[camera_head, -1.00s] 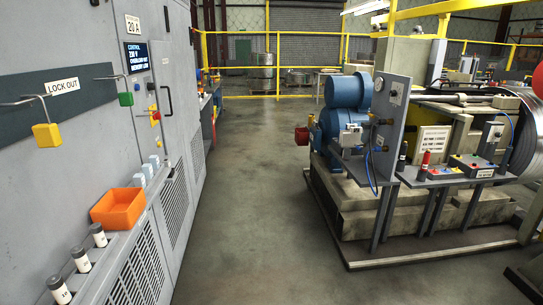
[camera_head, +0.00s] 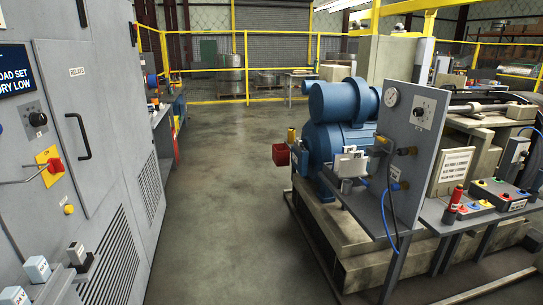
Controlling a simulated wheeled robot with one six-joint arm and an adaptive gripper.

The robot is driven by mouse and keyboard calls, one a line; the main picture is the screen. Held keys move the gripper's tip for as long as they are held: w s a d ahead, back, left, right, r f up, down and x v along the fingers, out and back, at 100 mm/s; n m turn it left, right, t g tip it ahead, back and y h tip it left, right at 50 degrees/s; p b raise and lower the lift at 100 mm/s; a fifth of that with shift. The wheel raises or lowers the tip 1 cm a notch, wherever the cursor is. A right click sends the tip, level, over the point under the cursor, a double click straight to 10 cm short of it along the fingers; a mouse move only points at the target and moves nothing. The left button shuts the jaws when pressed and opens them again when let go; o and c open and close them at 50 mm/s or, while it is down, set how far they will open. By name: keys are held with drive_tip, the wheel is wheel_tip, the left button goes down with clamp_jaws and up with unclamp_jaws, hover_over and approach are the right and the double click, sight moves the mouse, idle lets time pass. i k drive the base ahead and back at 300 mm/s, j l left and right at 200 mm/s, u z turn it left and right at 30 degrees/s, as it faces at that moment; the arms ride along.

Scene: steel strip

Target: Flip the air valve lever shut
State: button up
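A grey upright plate (camera_head: 422,150) stands on the machine at the right. It carries a round pressure gauge (camera_head: 391,97), a white plate with a black knob (camera_head: 419,112), and brass fittings (camera_head: 407,151) with a blue air hose (camera_head: 387,212) hanging below. These look like the air line parts. The valve lever is too small to make out clearly among the fittings, and I cannot tell its position. My gripper is not in view.
A blue motor (camera_head: 338,140) with a red box (camera_head: 281,154) sits left of the plate. A control box (camera_head: 497,194) is at right. Grey cabinets (camera_head: 90,130) with a red switch (camera_head: 55,165) line the left. The floor (camera_head: 215,210) between is clear.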

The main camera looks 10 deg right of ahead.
sight(379, 138)
drive_tip(key=i+j+z, duration=0.1)
drive_tip(key=i+z, duration=0.2)
drive_tip(key=i+j+z, duration=0.25)
drive_tip(key=i, duration=0.25)
drive_tip(key=i+j+z, duration=0.3)
drive_tip(key=i, duration=0.1)
